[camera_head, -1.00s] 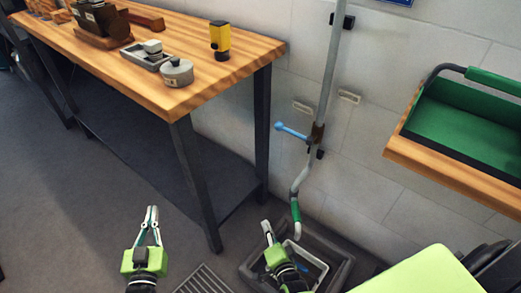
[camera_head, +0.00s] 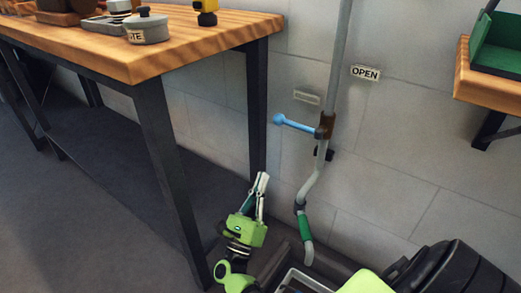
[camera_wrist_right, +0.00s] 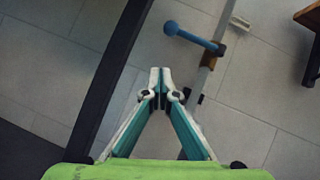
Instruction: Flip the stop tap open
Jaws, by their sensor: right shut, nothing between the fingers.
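The stop tap has a blue lever with a round knob (camera_head: 298,125). The lever points left from a brown valve body (camera_head: 326,125) on a grey vertical pipe (camera_head: 337,60) on the wall. My right gripper (camera_head: 263,181) is below and left of the lever, apart from it, with its fingertips together and empty. In the right wrist view the shut fingers (camera_wrist_right: 160,75) point towards the wall, and the blue lever (camera_wrist_right: 195,38) is beyond them, up and to the right. My left gripper is out of view.
An "OPEN" plate (camera_head: 366,73) is right of the pipe; another plate (camera_head: 307,97), unreadable, is left. A wooden workbench (camera_head: 170,50) with dark legs stands left of my right gripper. A green-lined shelf (camera_head: 495,45) is at the upper right. A tub (camera_head: 300,281) sits below the pipe.

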